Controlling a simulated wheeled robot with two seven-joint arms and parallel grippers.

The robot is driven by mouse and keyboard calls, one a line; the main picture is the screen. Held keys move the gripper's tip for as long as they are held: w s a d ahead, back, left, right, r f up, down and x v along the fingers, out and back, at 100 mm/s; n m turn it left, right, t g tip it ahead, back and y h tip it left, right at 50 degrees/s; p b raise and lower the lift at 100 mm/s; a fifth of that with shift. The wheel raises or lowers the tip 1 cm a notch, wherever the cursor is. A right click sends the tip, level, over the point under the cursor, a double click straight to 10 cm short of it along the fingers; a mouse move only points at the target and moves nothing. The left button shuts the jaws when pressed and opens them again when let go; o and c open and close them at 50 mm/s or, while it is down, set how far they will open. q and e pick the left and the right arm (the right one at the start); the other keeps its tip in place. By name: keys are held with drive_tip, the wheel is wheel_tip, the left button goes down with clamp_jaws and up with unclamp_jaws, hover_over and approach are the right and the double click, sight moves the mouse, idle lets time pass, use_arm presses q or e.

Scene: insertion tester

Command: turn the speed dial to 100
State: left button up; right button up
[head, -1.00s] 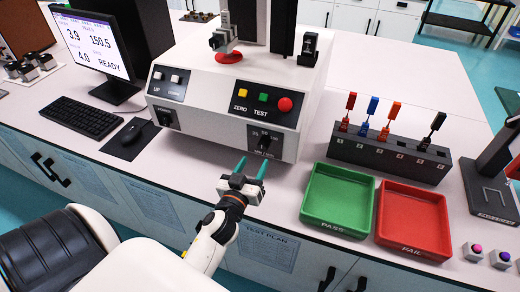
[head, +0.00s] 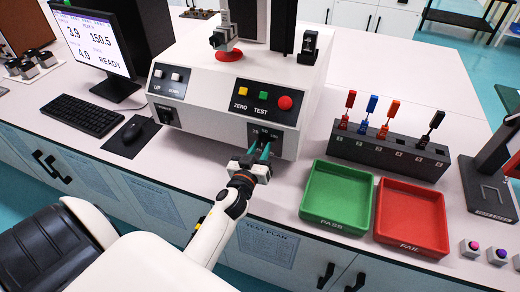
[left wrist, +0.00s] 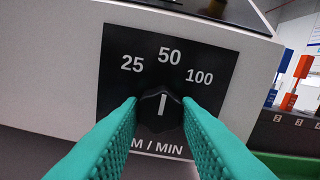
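The speed dial (left wrist: 160,106) is a black knob with a white pointer line on the tester's front panel. Its pointer stands nearly upright, toward the 50 mark (left wrist: 169,57); the 25 mark (left wrist: 132,63) is to the left and the 100 mark (left wrist: 199,76) to the right. My left gripper (head: 258,152) is open in front of the dial. In the left wrist view its teal fingers (left wrist: 160,110) are on either side of the knob, which shows between them; contact cannot be told. In the head view the fingers partly hide the dial. My right gripper is not in view.
The white tester (head: 210,110) has ZERO and TEST buttons and a red button (head: 285,102) above the dial. A green PASS tray (head: 338,222), a red FAIL tray (head: 411,243) and a black holder (head: 388,150) stand to the right. A mouse (head: 132,132) lies left.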

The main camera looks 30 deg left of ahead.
use_arm(q)
drive_tip(key=shift+m, duration=0.3)
drive_tip(key=m, duration=0.3)
drive_tip(key=shift+m, duration=0.3)
drive_tip(key=m, duration=0.4)
drive_tip(key=shift+m, duration=0.3)
idle(0.3)
drive_tip(key=o, duration=1)
drive_tip(key=shift+c, duration=0.2)
